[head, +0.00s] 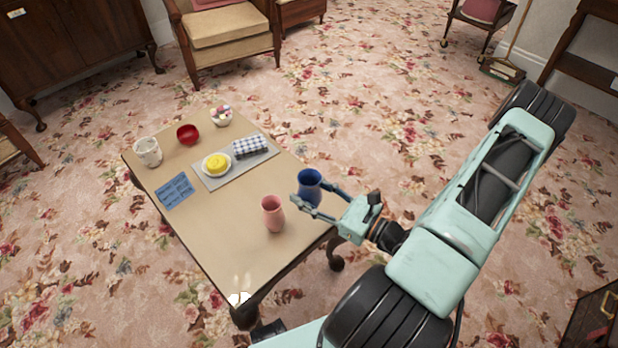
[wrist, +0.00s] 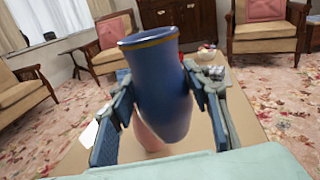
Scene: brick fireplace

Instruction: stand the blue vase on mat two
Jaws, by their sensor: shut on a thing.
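The blue vase (head: 311,181) is held between the fingers of my gripper (head: 303,193), near the right edge of the table. In the wrist view the blue vase (wrist: 160,85) has a gold-brown rim and looks slightly tilted, with a finger on each side. I cannot tell how far its base is above the tabletop. A grey mat (head: 243,168) lies on the far part of the table, with a yellow item (head: 216,164) on a plate and a checked cloth (head: 249,146) on it. No number shows on it, and I see no other clear mat.
A pink vase (head: 273,215) stands just left of the blue vase. A white patterned cup (head: 148,152), red bowl (head: 187,134), small bowl of round things (head: 221,116) and blue card (head: 174,191) sit on the table (head: 215,240). The tabletop's near-left part is mostly clear.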

